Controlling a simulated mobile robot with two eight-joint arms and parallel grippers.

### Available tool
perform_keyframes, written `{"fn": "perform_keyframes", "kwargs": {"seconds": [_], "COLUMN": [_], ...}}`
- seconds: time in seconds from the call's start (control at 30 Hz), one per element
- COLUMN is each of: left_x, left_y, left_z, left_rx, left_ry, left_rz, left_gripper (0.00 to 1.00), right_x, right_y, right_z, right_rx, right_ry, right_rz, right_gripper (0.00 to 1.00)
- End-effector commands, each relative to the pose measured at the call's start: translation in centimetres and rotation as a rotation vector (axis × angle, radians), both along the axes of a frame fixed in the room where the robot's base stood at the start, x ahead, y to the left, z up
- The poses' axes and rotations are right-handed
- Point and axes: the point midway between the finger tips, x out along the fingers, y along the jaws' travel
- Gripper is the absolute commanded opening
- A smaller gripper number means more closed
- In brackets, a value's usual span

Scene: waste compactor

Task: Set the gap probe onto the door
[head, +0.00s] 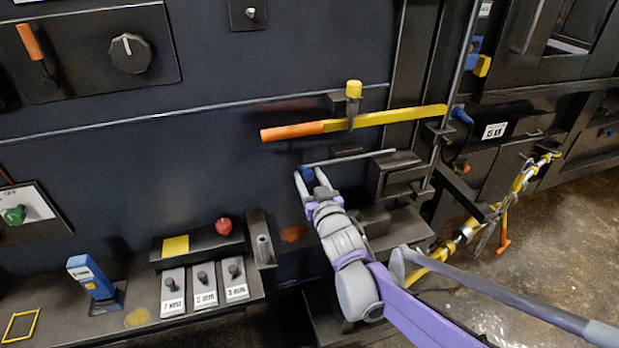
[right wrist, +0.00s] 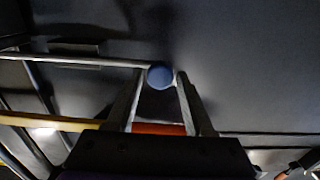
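My right gripper (head: 309,172) is at a blue ball knob (head: 307,174) on the end of a thin metal rod (head: 350,158), in front of the dark panel. In the right wrist view the knob (right wrist: 160,75) sits between the two spread fingertips (right wrist: 161,77), with narrow gaps at its sides. A blue handheld device (head: 92,276), possibly the gap probe, leans on a dark stand on the left ledge. I cannot tell for sure which surface is the door. My left gripper is not in view.
A yellow bar (head: 385,118) with an orange handle (head: 292,131) lies just above my right gripper. Labelled blocks (head: 204,288) and a red knob (head: 223,226) are on the ledge. Yellow strapped hardware (head: 465,235) is at right. Open floor (head: 560,240) is beyond.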

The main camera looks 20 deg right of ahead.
Motion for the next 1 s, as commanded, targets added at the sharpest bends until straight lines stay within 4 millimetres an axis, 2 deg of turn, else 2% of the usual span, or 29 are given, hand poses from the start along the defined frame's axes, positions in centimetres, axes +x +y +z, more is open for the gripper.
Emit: {"fn": "perform_keyframes", "kwargs": {"seconds": [0.03, 0.27, 1.0], "left_x": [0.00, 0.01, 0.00], "left_y": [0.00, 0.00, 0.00], "left_z": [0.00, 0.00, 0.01], "left_rx": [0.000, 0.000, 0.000], "left_ry": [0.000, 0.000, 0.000], "left_rz": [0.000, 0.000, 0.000], "left_gripper": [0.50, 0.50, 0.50], "right_x": [0.00, -0.01, 0.00], "right_y": [0.00, 0.00, -0.01], "right_z": [0.01, 0.01, 0.03], "right_rx": [0.000, 0.000, 0.000], "right_ry": [0.000, 0.000, 0.000], "right_rz": [0.000, 0.000, 0.000], "right_gripper": [0.42, 0.01, 0.00]}}
